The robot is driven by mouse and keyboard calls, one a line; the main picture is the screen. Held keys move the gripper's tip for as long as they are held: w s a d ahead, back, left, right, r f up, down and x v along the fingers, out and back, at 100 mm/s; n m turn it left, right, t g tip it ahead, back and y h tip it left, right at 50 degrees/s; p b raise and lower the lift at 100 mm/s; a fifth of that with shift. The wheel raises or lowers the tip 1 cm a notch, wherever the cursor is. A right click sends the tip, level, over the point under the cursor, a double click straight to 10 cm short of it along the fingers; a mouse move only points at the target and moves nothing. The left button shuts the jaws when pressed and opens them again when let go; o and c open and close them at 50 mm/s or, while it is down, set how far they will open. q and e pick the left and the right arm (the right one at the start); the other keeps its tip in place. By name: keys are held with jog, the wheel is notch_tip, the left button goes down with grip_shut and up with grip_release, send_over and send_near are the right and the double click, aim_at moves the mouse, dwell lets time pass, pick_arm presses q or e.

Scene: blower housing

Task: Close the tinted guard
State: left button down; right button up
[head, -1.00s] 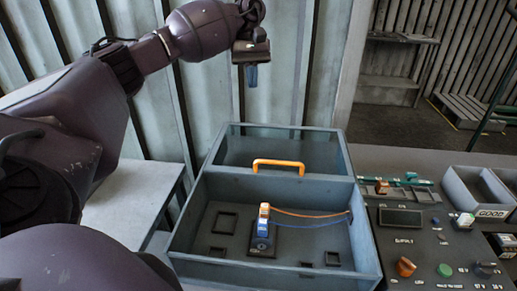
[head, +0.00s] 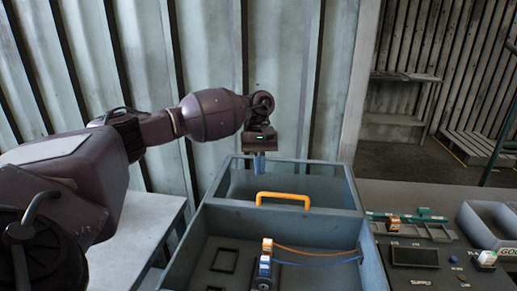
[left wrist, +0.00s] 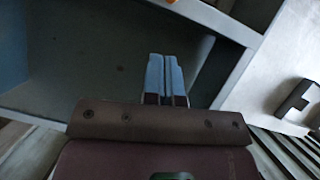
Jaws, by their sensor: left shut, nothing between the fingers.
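The grey housing (head: 190,262) is an open-topped box in the head view. An orange handle (head: 283,196) shows at the front of its rear section (head: 345,187). A tinted guard is not clearly distinct from this section, and I cannot tell its exact position. My left gripper (head: 259,168) points down at the housing's back edge, behind the handle and apart from it. Its blue fingers (left wrist: 166,75) are together and empty in the left wrist view, over a dark grey surface. My right gripper is not in view.
Inside the front section stands a small connector block (head: 265,262) with orange and blue wires running right. A control panel (head: 415,256) and a grey bin (head: 490,222) lie to the right. A pale table (head: 135,235) stands left. A corrugated wall is behind.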

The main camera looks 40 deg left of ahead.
aim_at(261, 202)
pick_arm(q)
jog(key=shift+x, duration=0.85)
jog(key=shift+s+d+r+p, duration=0.2)
jog(key=shift+s+d+p, duration=0.5)
jog(key=shift+s+d, duration=0.65)
jog(key=shift+s, duration=0.15)
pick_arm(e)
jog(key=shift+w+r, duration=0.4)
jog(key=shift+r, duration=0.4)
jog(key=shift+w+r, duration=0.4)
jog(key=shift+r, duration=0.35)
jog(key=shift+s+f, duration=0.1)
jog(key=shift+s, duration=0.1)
